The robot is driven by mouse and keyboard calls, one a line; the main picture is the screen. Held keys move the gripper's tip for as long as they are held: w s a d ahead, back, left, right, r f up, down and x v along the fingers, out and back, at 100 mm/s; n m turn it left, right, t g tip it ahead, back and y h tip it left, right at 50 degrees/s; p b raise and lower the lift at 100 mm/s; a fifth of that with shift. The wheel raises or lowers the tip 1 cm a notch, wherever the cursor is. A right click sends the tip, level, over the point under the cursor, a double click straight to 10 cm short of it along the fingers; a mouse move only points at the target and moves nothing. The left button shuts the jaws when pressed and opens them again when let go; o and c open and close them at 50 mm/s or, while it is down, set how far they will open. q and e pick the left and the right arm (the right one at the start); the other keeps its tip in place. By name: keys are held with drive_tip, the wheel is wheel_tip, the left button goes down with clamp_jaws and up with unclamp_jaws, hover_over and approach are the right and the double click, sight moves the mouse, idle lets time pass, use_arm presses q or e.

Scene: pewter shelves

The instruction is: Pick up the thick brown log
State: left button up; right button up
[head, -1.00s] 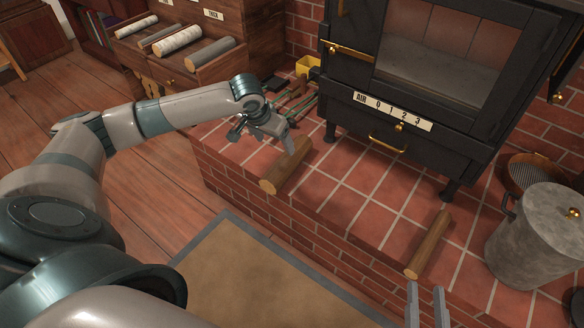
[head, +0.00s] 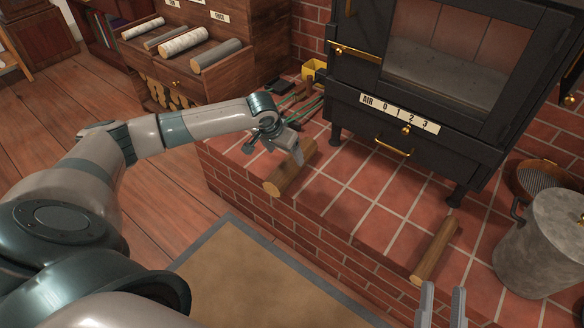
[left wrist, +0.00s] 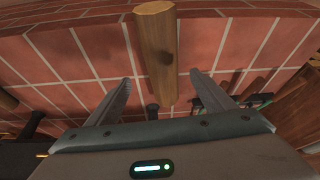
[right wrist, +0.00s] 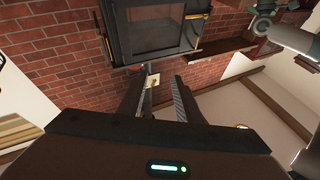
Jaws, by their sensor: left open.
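A thick brown log (head: 283,178) lies on the brick hearth, with its cut end toward the front edge. In the left wrist view the log (left wrist: 157,42) runs between my left gripper's spread fingers. My left gripper (head: 297,153) is open, pointing down over the far part of the log, and it partly hides it. I cannot tell how close the fingertips are to the bricks. A thinner brown log (head: 436,250) lies farther right on the hearth. My right gripper (head: 443,288) is open and empty in front of that log in the head view.
A black stove (head: 400,100) on legs stands behind the logs. A grey lidded bucket (head: 545,250) stands at the right. A wooden rack (head: 215,78) holds several logs. Bare bricks lie between the logs.

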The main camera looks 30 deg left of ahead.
sight(290, 163)
use_arm(q)
drive_tip(key=b+x, duration=0.1)
drive_tip(key=x, duration=0.3)
drive_tip(key=shift+w+f, duration=0.1)
drive_tip(key=shift+f, duration=0.1)
drive_tip(key=shift+w+f, duration=0.15)
drive_tip(key=shift+f, duration=0.2)
use_arm(e)
drive_tip(key=shift+s+d+r+t+y, duration=0.2)
drive_tip(key=shift+r+t, duration=0.3)
drive_tip(key=shift+r, duration=0.25)
drive_tip(key=shift+s+d+r+t+y, duration=0.1)
drive_tip(key=shift+s+d+r+t, duration=0.15)
drive_tip(key=shift+r+t, duration=0.35)
drive_tip(key=shift+s+d+r+t+y, duration=0.15)
drive_tip(key=shift+r+t, duration=0.25)
drive_tip(key=shift+r, duration=0.45)
